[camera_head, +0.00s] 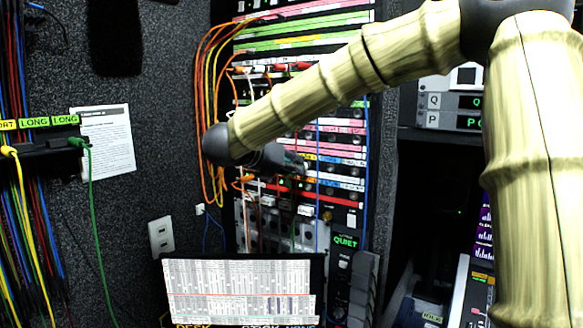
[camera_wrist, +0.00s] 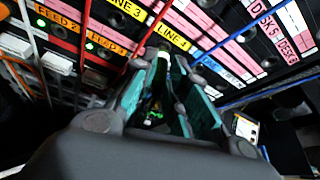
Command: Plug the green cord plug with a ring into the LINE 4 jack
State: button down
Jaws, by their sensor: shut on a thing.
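My gripper (camera_wrist: 165,75) is shut on a dark plug (camera_wrist: 156,103) with some green on it and a pale part near its far end; I take it as the green cord plug. Its ring cannot be made out. The plug points at the patch panel, just below a yellow label (camera_wrist: 172,38) reading "LINE", its number unclear. The LINE 4 jack is hidden behind the fingers and plug; I cannot tell whether the tip touches the panel. A LINE 3 label (camera_wrist: 122,12) is to the left. In the head view my gripper (camera_head: 300,165) is at the panel, partly hidden by my arm.
Orange and yellow cords (camera_head: 208,110) loop left of the panel. Red (camera_wrist: 142,45) and blue (camera_wrist: 235,35) cords cross near my gripper. Another green cord (camera_head: 95,220) hangs from a bracket (camera_head: 40,146) on the left wall. A sloped printed sheet (camera_head: 240,285) sits below the panel.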

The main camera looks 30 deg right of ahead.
jog(key=shift+w+d, duration=0.2)
jog(key=shift+d, duration=0.2)
jog(key=c, duration=1.3)
grip_release()
jog(key=shift+d, duration=0.1)
jog(key=shift+c, duration=0.2)
jog(key=v, duration=1.2)
jog(key=shift+r, duration=0.15)
